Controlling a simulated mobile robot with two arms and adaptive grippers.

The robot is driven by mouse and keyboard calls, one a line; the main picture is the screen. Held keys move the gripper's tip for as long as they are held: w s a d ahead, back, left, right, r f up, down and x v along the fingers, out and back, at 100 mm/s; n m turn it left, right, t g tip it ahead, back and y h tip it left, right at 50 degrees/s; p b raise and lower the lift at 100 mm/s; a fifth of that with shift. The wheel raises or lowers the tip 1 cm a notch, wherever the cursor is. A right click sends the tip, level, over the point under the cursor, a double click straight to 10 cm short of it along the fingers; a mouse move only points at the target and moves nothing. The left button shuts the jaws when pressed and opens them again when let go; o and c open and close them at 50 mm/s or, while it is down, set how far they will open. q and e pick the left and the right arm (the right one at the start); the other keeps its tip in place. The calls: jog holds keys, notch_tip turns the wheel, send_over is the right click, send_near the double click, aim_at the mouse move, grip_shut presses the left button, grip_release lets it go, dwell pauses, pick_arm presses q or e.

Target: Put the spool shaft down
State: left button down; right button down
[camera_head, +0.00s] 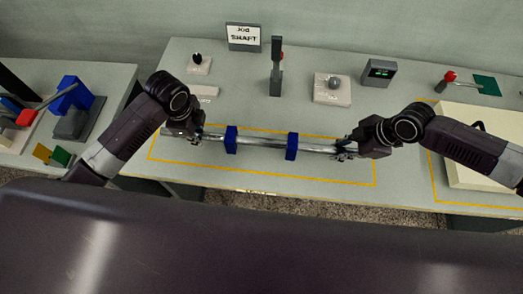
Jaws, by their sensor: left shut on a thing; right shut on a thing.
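The spool shaft (262,143) is a long grey metal rod lying crosswise in the head view. It passes at two blue supports, a left one (231,139) and a right one (292,146); I cannot tell whether it rests in them or is just above. My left gripper (197,137) is shut on the shaft near its left end. My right gripper (345,150) is shut on the shaft near its right end. The fingers are small and partly hidden by the wrists.
A yellow outline (270,178) surrounds the supports on the grey table (225,65). Behind stand a "JIG SHAFT" sign (243,37), an upright post (276,75), a knob box (332,92) and a small display (379,72). A pale block (470,125) is at right.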

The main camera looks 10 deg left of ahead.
pick_arm(q)
jog(key=shift+w+f+b, duration=0.1)
jog(key=shift+f+b, duration=0.4)
pick_arm(e)
jog(key=shift+w+f, duration=0.15)
jog(key=shift+f, duration=0.35)
pick_arm(q)
jog(key=c, duration=1.8)
grip_release()
jog(key=shift+s, duration=0.2)
pick_arm(e)
jog(key=c, duration=1.8)
grip_release()
jog(key=shift+s, duration=0.25)
pick_arm(q)
jog(key=shift+o, duration=0.2)
pick_arm(e)
jog(key=shift+o, duration=0.2)
pick_arm(q)
jog(key=shift+r, duration=0.55)
pick_arm(e)
jog(key=shift+w, duration=0.1)
jog(key=shift+r, duration=0.1)
pick_arm(q)
notch_tip(320, 180, up, 11)
jog(key=s, duration=0.2)
pick_arm(e)
jog(key=v, duration=1.2)
pick_arm(q)
jog(key=shift+f, duration=0.1)
